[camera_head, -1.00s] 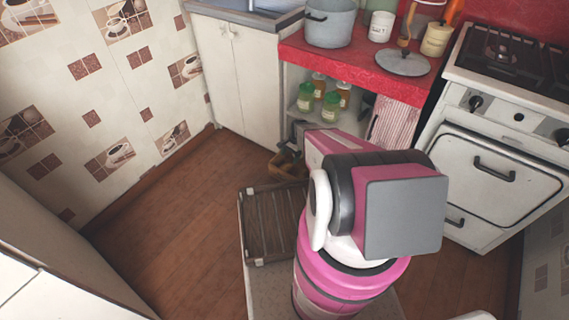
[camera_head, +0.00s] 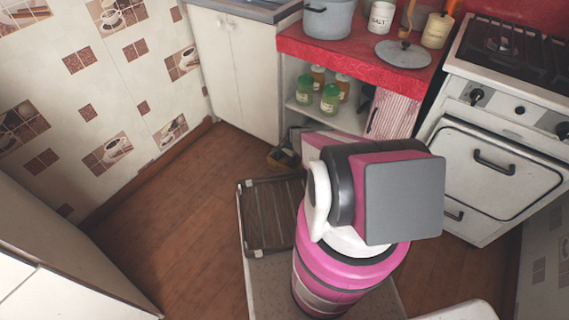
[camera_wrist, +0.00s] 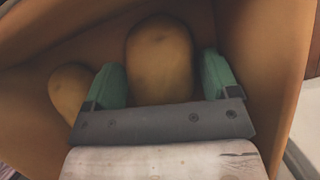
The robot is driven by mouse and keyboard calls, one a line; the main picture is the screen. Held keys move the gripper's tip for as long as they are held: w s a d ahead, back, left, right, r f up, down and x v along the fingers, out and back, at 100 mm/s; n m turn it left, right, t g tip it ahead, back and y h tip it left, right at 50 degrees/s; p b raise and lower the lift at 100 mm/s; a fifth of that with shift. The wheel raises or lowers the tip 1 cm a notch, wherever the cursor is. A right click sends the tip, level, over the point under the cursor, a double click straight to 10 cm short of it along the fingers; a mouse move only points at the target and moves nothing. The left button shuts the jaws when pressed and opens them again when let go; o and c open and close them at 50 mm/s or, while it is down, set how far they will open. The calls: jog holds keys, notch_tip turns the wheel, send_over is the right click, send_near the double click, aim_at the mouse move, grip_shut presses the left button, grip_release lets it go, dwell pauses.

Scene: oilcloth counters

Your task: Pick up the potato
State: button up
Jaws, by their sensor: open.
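In the wrist view a large brown potato (camera_wrist: 160,48) lies between the two green fingers of my gripper (camera_wrist: 161,70). My gripper is open, with a finger on each side of the potato. I see a narrow gap at the left finger; whether the right finger touches it I cannot tell. A second, smaller potato (camera_wrist: 70,90) lies to the left, outside the left finger. Both lie in a brown container (camera_wrist: 270,60) with sloping walls. In the head view my arm hides the potatoes and my fingertips.
A small brown container (camera_head: 281,158) shows partly behind my arm on the wooden floor. Behind it stand a shelf (camera_head: 335,117) with several jars and a red counter (camera_head: 320,50). A white stove (camera_head: 495,170) is at the right. Floor (camera_head: 180,220) is free at the left.

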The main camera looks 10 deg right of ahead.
jog(key=shift+a+f, duration=0.1)
jog(key=shift+f, duration=0.15)
jog(key=c, duration=0.7)
jog(key=shift+r, duration=0.15)
jog(key=shift+c, duration=0.2)
